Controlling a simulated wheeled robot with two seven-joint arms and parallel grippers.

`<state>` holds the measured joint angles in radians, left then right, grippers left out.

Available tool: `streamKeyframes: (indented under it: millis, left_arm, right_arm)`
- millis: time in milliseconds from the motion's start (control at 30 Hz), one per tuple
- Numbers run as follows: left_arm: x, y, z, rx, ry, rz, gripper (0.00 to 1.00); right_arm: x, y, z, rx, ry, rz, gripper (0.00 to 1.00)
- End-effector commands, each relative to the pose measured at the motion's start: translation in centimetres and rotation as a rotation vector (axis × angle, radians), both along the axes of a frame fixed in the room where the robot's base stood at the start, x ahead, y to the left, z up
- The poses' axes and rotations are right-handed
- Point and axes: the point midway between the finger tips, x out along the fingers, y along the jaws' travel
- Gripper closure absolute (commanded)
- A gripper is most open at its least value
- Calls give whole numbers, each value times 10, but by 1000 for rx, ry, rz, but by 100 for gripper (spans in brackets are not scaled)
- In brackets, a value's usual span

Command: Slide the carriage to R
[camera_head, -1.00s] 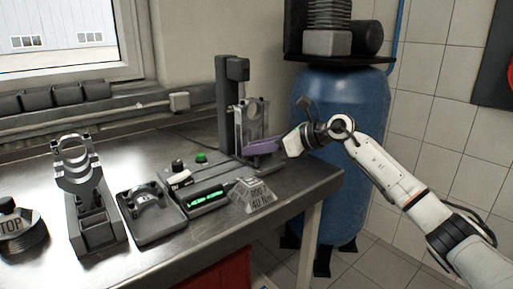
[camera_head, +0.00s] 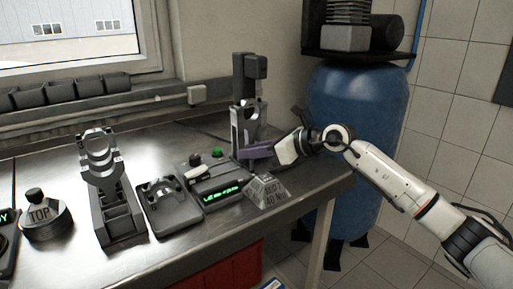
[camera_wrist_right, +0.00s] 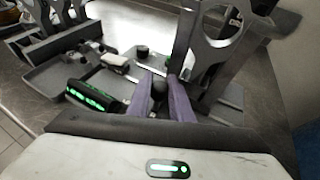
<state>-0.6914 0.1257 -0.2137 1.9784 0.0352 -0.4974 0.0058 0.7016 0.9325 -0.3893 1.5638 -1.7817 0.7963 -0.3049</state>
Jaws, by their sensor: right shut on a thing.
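A grey upright bracket with a round hole, seemingly the carriage (camera_head: 247,124), stands at the foot of a dark column stand (camera_head: 249,76) at the bench's right end. In the right wrist view the holed bracket (camera_wrist_right: 214,48) rises close beyond my fingers. My right gripper (camera_head: 250,153) comes in from the right at the bracket's front. Its purple fingers (camera_wrist_right: 163,97) are shut on a small dark knob (camera_wrist_right: 159,84). Any R mark is not readable. My left gripper is not in view.
A control box with a green display (camera_head: 221,194) and a grey weight-like block (camera_head: 267,191) sit just in front. A tray (camera_head: 171,216), a cradle stand (camera_head: 119,227) and a "TOP" piece (camera_head: 44,222) lie to the left. A blue tank (camera_head: 352,120) stands behind my right arm.

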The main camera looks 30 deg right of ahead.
Motion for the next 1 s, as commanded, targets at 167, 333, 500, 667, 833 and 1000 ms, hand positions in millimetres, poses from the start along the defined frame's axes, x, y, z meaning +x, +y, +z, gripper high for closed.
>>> streamKeyframes:
  millis: [167,333,500,667,833,1000]
  left_arm:
    - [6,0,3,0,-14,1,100]
    - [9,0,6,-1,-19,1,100]
    - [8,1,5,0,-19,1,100]
    - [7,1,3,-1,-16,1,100]
    - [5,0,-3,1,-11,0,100]
    - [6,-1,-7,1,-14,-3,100]
  right_arm:
    - [0,0,0,2,-2,1,79]
    - [0,0,0,1,-2,0,62]
    - [0,0,0,1,-2,0,62]
    - [-6,-5,2,-1,-2,-2,62]
    - [-31,-18,11,-6,-1,-3,62]
    - [-58,-32,23,-6,1,-3,62]
